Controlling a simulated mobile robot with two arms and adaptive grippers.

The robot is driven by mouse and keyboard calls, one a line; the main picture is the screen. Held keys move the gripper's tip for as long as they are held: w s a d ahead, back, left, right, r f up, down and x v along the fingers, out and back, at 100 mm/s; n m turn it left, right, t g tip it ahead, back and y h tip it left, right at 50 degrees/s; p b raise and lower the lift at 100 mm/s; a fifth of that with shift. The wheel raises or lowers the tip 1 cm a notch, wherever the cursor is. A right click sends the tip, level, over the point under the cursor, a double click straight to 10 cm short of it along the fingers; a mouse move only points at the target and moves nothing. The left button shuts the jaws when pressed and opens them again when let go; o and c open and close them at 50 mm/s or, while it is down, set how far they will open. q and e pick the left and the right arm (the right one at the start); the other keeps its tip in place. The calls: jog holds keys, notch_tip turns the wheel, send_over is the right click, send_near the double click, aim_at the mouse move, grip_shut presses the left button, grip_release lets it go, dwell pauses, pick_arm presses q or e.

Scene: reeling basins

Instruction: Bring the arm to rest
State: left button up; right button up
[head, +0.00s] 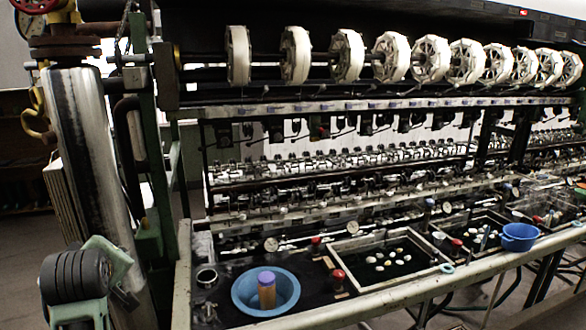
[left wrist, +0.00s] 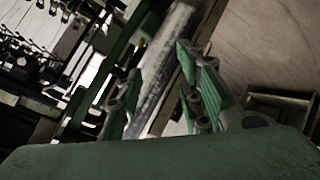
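My left gripper (left wrist: 163,98) shows its two green and grey fingers in the left wrist view. They stand well apart with nothing between them, so it is open and empty. Behind the gap are a pale metal pipe and dark machine parts, at a distance I cannot tell. In the head view a green and black part of my left arm (head: 78,280) shows at the lower left, in front of the pipe (head: 88,140) and apart from the basins. My right gripper is in neither view.
A reeling machine with a row of white reels (head: 347,55) fills the back. On its bench are a blue basin (head: 243,293) holding a brown cylinder with a purple top (head: 267,290), a basin of white cocoons (head: 343,246) and a blue bowl (head: 520,238). Floor shows at left.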

pick_arm(q)
jog(key=s+d+f+m+g+h, duration=0.2)
jog(key=s+d+f+m, duration=0.35)
jog(key=s+f, duration=0.55)
jog(key=s+d+f+m+g+h, duration=0.1)
jog(key=s+d+f+m+g, duration=0.1)
jog(key=s+d+f+m, duration=0.8)
jog(key=s+d+f+g+h, duration=0.2)
jog(key=s+f+g, duration=0.1)
jog(key=s+f, duration=0.8)
notch_tip(320, 180, down, 28)
jog(key=s+f+g+b, duration=0.1)
jog(key=s+b, duration=0.2)
jog(key=b, duration=0.3)
jog(key=s+a+f+b, duration=0.1)
jog(key=s+f+b, duration=0.2)
jog(key=s+f, duration=0.5)
jog(key=s+a+f+g+b, duration=0.1)
jog(key=s+a+f+b, duration=0.1)
jog(key=s+f, duration=0.7)
notch_tip(320, 180, down, 6)
jog(key=shift+r+b, duration=0.2)
jog(key=shift+b, duration=0.25)
jog(key=shift+a, duration=0.1)
